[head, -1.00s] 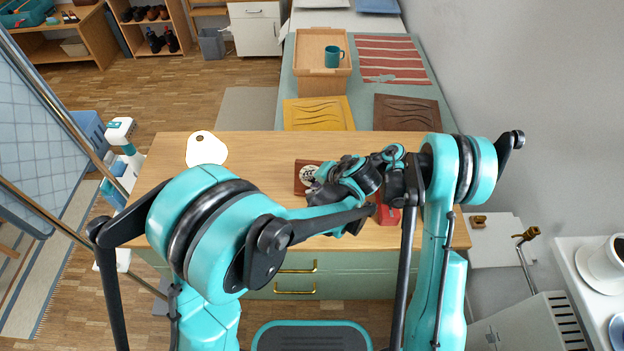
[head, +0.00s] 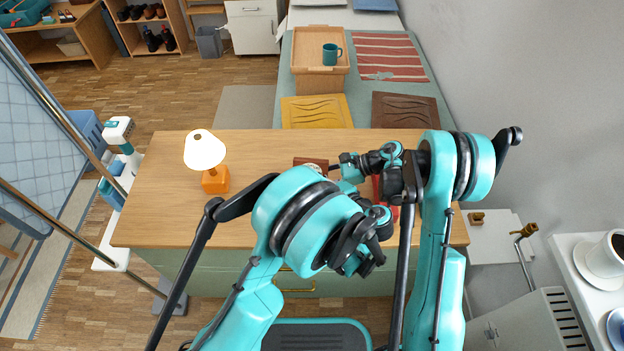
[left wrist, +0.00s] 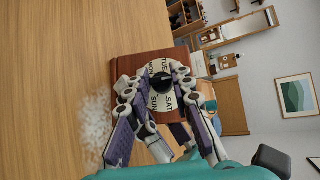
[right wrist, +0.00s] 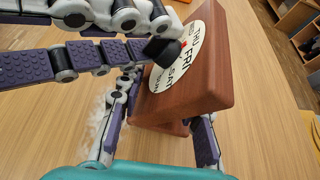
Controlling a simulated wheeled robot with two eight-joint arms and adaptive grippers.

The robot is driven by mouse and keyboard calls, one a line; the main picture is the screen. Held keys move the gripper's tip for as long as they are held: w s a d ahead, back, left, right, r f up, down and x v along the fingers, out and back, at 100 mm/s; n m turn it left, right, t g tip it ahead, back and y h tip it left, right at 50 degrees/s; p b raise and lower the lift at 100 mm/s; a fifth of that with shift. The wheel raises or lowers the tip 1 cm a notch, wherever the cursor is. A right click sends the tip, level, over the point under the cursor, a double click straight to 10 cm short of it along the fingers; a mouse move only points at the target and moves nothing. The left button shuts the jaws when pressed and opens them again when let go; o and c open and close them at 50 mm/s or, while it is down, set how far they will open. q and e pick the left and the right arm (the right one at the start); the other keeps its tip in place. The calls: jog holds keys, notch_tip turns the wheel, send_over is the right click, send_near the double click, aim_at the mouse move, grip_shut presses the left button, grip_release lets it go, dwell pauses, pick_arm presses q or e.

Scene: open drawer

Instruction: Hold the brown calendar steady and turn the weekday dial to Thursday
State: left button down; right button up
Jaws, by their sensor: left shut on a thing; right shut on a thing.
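The brown calendar (right wrist: 205,70) is a wooden block with a white weekday dial (right wrist: 188,50) and a black knob (right wrist: 162,52). In the right wrist view THU, FRI, SAT and SUN show on the dial; the left wrist view shows part of the dial (left wrist: 155,68). I cannot tell which day is selected. My right gripper (right wrist: 165,128) is shut on the calendar block, a finger on each side. My left gripper (left wrist: 158,84) is shut on the knob at the dial's middle. In the head view the calendar (head: 309,162) is partly hidden by my arms.
The calendar is over a wooden table (head: 150,200). A lamp with an orange base (head: 215,181) stands to the left. A red thing (head: 377,188) lies close to my right arm. The table's left part is mostly clear.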

pick_arm(q)
jog(key=shift+t, duration=0.3)
pick_arm(e)
jog(key=shift+f, duration=0.15)
pick_arm(q)
jog(key=c, duration=1.6)
grip_release()
jog(key=v, duration=1.2)
jog(key=shift+d, duration=0.1)
pick_arm(e)
jog(key=o, duration=1)
jog(key=shift+w, duration=0.1)
jog(key=shift+c, duration=0.2)
